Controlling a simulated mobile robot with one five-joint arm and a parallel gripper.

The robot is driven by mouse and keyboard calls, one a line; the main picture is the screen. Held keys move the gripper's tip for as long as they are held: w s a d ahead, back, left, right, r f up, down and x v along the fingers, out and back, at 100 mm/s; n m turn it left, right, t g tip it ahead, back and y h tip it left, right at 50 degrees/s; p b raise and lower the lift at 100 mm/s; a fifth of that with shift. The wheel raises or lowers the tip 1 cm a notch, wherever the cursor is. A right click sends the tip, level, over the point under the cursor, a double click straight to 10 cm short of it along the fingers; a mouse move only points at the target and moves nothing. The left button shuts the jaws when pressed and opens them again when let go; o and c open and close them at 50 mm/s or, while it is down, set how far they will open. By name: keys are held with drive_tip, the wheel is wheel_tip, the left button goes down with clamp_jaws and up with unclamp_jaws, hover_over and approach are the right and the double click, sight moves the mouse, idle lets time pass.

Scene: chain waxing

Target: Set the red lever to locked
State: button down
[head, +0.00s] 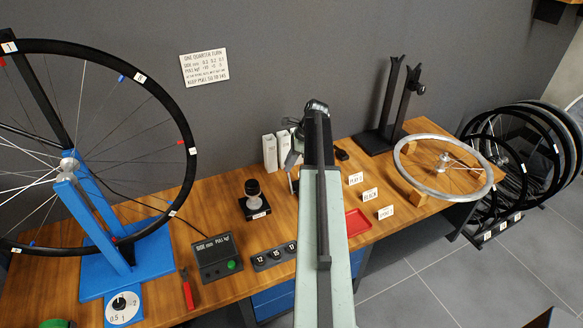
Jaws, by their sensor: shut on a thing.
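My gripper (292,160) is at the far end of my arm, over the back middle of the bench, partly hidden by my arm. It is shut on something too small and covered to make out. A slim red handle with a dark tip (187,290) is at the bench's front left, between the blue stand and the black display box. It is the only lever-like red thing I see, and I cannot tell whether it is the red lever or how it is set. My gripper is well apart from it, farther back and to the right.
A spoked wheel (185,128) stands in the blue truing stand (150,262) at left. A black display box (217,258), a black-knobbed tool (254,200), numbered blocks (273,256) and a red tray (357,222) are on the bench. A silver rim (480,188) lies at right.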

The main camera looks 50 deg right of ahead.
drive_tip(key=shift+w+d+f+b, duration=0.25)
drive_tip(key=shift+w+f, duration=0.05)
drive_tip(key=shift+w, duration=0.2)
drive_tip(key=shift+w+d+f+b, duration=0.2)
drive_tip(key=shift+w+f, duration=0.05)
drive_tip(key=shift+w, duration=0.25)
drive_tip(key=c, duration=1.2)
unclamp_jaws()
drive_tip(key=shift+s+a+r, duration=0.1)
drive_tip(key=shift+s+r, duration=0.05)
drive_tip(key=shift+c, duration=0.2)
drive_tip(key=p+v, duration=0.7)
drive_tip(key=shift+s+r, duration=0.15)
drive_tip(key=shift+r, duration=0.2)
